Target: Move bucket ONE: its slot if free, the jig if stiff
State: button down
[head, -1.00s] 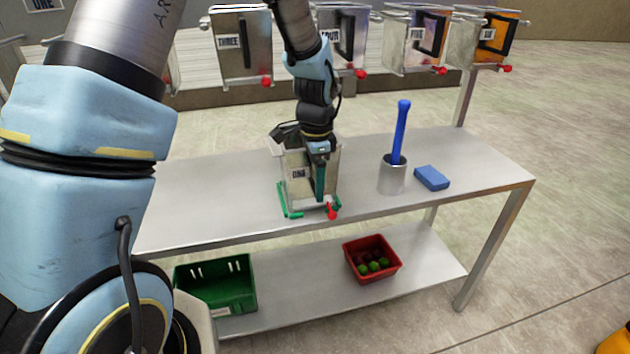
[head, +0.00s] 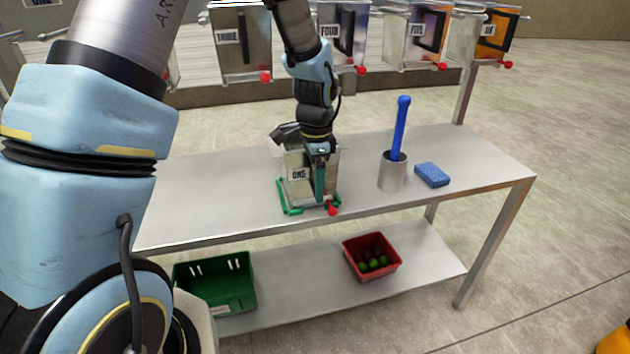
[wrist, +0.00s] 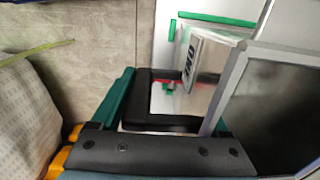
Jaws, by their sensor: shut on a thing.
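Bucket ONE (head: 297,190), a metal bucket with a ONE label, stands upright on the steel table in the green-edged jig (head: 286,209). A red knob (head: 332,209) shows at its lower front. My gripper (head: 319,178) is at the bucket's front, shut on its black handle. In the wrist view my gripper (wrist: 165,112) has its green fingers on both sides of the black handle (wrist: 160,122), and the ONE label (wrist: 192,62) shows beyond. The wrist view also shows green jig edges (wrist: 215,19). Whether the bucket is clear of the table cannot be told.
Several labelled buckets hang on a rail behind, among them THREE (head: 243,45). A metal cup (head: 392,175) with a blue-handled tool (head: 400,125) and a blue sponge (head: 432,175) stand to the right. A green crate (head: 215,290) and a red crate (head: 355,245) are on the lower shelf.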

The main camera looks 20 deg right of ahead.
jog(key=shift+f, duration=0.25)
grip_release()
jog(key=shift+r, duration=0.15)
jog(key=r+b, duration=0.1)
jog(key=r, duration=0.4)
jog(key=r+b, duration=0.1)
jog(key=r, duration=0.4)
jog(key=shift+s+r, duration=0.2)
jog(key=shift+r, duration=0.1)
